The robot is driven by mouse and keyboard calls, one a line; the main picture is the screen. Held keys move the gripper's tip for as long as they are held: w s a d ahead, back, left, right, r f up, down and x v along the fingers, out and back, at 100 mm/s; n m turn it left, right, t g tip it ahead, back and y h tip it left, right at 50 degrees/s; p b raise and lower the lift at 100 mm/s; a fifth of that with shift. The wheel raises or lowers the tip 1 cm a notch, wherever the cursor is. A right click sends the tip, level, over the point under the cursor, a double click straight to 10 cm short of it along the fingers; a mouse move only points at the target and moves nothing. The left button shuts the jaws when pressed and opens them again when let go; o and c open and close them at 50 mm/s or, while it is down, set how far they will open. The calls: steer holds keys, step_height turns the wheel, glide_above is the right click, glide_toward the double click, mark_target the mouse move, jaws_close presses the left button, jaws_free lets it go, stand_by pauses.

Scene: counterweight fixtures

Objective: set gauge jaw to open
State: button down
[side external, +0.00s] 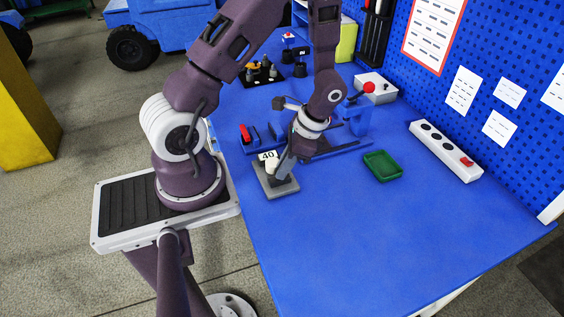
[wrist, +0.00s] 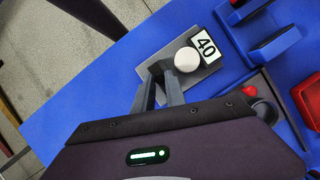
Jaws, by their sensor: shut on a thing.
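A small grey plate (side external: 280,193) lies on the near left part of the blue table and carries a white round piece (side external: 271,167) and a tag marked 40 (side external: 267,156). The wrist view shows the white piece (wrist: 187,60) beside the tag (wrist: 206,45). My gripper (side external: 282,176) points down at this plate, its fingers (wrist: 161,68) shut on a dark part beside the white piece; the fingers partly hide it. Behind the plate stands a blue rail fixture (side external: 338,147) with blue blocks and a red handle (side external: 245,132). Which part is the gauge jaw I cannot tell.
A green tray (side external: 383,166) and a white power strip (side external: 446,151) lie to the right. A red ball knob (side external: 369,87) and a grey box (side external: 376,88) stand behind. The front of the table is clear.

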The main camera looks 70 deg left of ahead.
steer(key=c, duration=1.4)
jaws_free()
steer(key=v, duration=0.7)
steer(key=shift+r, duration=0.1)
steer(key=s+d+r+n+t, duration=0.1)
steer(key=d+r+t, duration=0.15)
steer(key=r, duration=0.45)
steer(key=d+r+n+t, duration=0.1)
steer(key=d+r+t, duration=0.15)
steer(key=r, duration=0.45)
steer(key=s+d+r+t, duration=0.1)
steer(key=s+d+r, duration=0.1)
steer(key=s+d+r+n+t+h, duration=0.1)
steer(key=s+d+r+t, duration=0.1)
steer(key=s, duration=0.1)
steer(key=s+d+r+n+t, duration=0.1)
steer(key=s+d+r, duration=0.1)
steer(key=s+r, duration=0.1)
steer(key=shift+s+r+t+h, duration=0.1)
steer(key=shift+s+t+h, duration=0.05)
steer(key=shift+t+h, duration=0.25)
